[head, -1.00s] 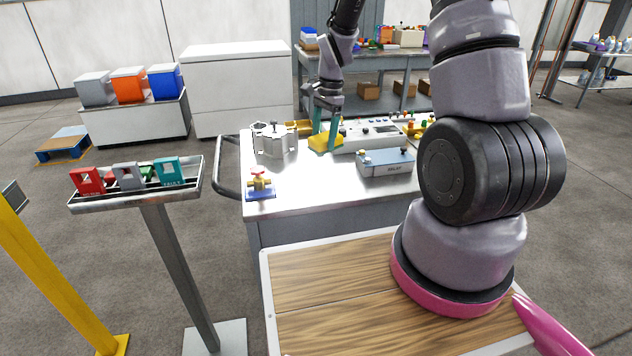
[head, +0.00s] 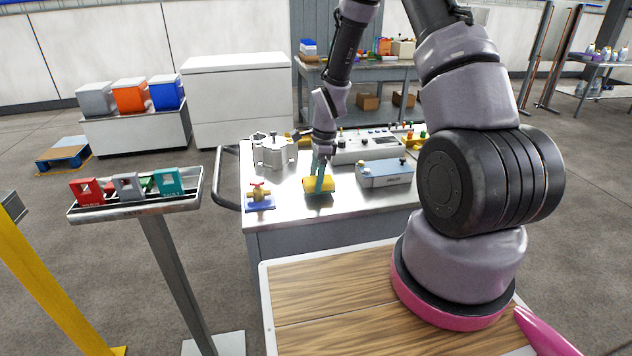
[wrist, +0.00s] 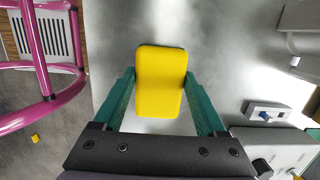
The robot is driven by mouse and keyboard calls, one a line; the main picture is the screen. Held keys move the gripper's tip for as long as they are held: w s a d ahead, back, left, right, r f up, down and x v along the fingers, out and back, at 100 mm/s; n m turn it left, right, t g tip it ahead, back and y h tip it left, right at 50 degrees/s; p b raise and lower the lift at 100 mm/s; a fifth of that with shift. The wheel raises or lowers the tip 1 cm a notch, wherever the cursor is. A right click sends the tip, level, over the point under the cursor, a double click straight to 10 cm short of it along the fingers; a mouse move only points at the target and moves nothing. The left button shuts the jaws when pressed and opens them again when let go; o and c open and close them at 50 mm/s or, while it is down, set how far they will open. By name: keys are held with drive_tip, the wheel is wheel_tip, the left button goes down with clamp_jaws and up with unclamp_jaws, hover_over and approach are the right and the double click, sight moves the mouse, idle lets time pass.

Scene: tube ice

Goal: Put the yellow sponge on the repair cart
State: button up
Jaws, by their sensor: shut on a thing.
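The yellow sponge (head: 318,186) is between the teal fingers of my gripper (head: 320,180), over the front part of a metal-topped cart (head: 290,215) with a side handle. In the wrist view the sponge (wrist: 160,82) lies flat between both fingers of my gripper (wrist: 160,90), which is shut on it. Bare metal surface shows around it. I cannot tell whether the sponge touches the top or hangs just above it.
A red-handled valve on a blue base (head: 260,198) stands left of the sponge. A blue-grey box (head: 385,174) is to its right, a grey metal housing (head: 270,150) behind left, and a control panel (head: 365,147) behind. The front strip of the top is clear.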

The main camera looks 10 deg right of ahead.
drive_tip(key=shift+f, duration=0.5)
drive_tip(key=shift+f, duration=0.15)
drive_tip(key=o, duration=1.1)
drive_tip(key=shift+o, duration=0.2)
drive_tip(key=s+d+r+n+t, duration=0.1)
drive_tip(key=d+r+n, duration=0.1)
drive_tip(key=r, duration=1)
drive_tip(key=s+d+r+n+t, duration=0.1)
drive_tip(key=s+r, duration=0.1)
drive_tip(key=r, duration=0.9)
drive_tip(key=s+d+r+n+t, duration=0.1)
drive_tip(key=s+r+n+t, duration=0.1)
drive_tip(key=s+r+n, duration=0.3)
drive_tip(key=s+d+r+n+t, duration=0.2)
drive_tip(key=s+r+n, duration=0.4)
drive_tip(key=s+r, duration=0.8)
drive_tip(key=shift+s+d+r+t, duration=0.15)
drive_tip(key=shift+r+t, duration=0.1)
drive_tip(key=shift+t, duration=0.35)
